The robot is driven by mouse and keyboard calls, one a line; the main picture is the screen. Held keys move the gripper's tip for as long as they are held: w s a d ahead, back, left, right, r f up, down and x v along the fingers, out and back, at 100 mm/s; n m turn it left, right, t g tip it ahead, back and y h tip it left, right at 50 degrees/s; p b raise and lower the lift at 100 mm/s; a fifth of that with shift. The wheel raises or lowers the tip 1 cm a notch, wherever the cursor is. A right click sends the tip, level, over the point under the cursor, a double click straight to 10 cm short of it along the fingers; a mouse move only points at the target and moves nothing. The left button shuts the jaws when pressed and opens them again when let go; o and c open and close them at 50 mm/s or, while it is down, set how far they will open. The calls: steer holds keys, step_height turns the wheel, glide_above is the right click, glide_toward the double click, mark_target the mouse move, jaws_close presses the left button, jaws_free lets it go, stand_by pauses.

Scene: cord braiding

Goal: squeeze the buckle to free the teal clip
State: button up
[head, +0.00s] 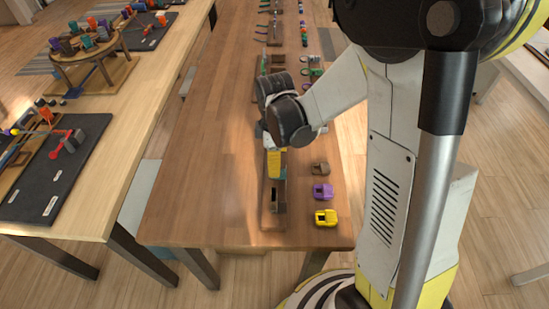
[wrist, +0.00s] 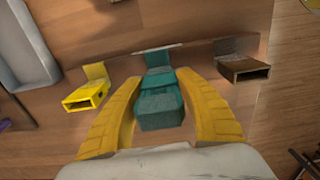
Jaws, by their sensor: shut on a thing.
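The teal clip (wrist: 160,108) sits in the middle of the wrist view, between the two yellow fingers of my gripper (wrist: 160,118). The fingers curve in on both sides, and my gripper is shut on it. A raised teal part (wrist: 158,60) stands directly behind the clip; I cannot tell whether the two are still joined. In the head view my gripper (head: 277,165) is over a narrow wooden board (head: 268,222) and hides the teal clip there.
In the wrist view a yellow buckle (wrist: 86,96) is at the left and a brown buckle (wrist: 243,67) at the right, each apart from the fingers. Loose brown (head: 320,168), purple (head: 322,191) and yellow (head: 326,217) pieces lie right of the board. The table's left front (head: 205,215) is clear.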

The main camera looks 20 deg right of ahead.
steer(key=o, duration=1)
steer(key=shift+o, duration=0.2)
steer(key=shift+r, duration=0.1)
steer(key=shift+r+p, duration=2.6)
steer(key=shift+r, duration=0.8)
